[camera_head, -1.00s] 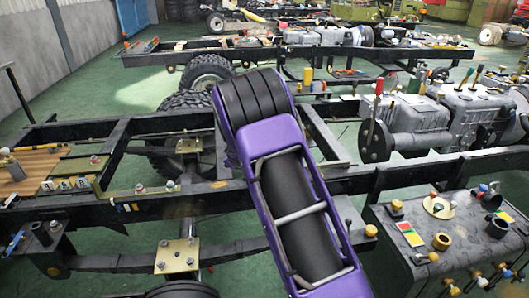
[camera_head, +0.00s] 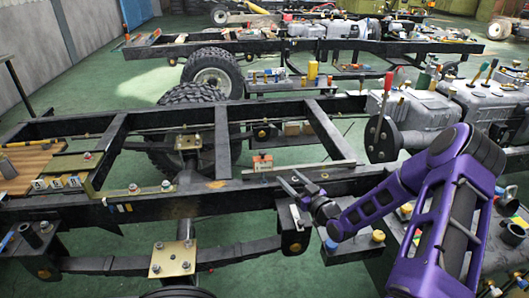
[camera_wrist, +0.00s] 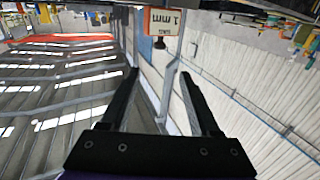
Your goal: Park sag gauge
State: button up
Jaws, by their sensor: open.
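No object is plainly marked as the sag gauge in the head view. A small orange-and-white block (camera_head: 262,163) stands on the near chassis rail, by the left end of a flat metal bar (camera_head: 305,169). In the wrist view a white label reading "1 mm" (camera_wrist: 163,22), upside down, shows at the top, with a dark knob (camera_wrist: 159,43) by it; I cannot tell if it is the same block. My gripper (camera_head: 296,183) is above the near rail, right of the block and apart from it. Its fingers are apart and empty in the wrist view (camera_wrist: 160,76).
A black ladder-shaped chassis frame (camera_head: 215,196) spans the foreground. A brass plate (camera_head: 172,259) sits on the leaf spring at front. A grey engine (camera_head: 430,112) stands at right. Small blocks and a wooden board (camera_head: 27,164) lie at left. Green floor shows between the rails.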

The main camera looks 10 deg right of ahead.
aim_at(264, 154)
jog(key=b+x, duration=0.1)
jog(key=x, duration=1.6)
jog(key=shift+w+r, duration=0.1)
jog(key=shift+w, duration=0.1)
grip_shut()
dwell(0.7)
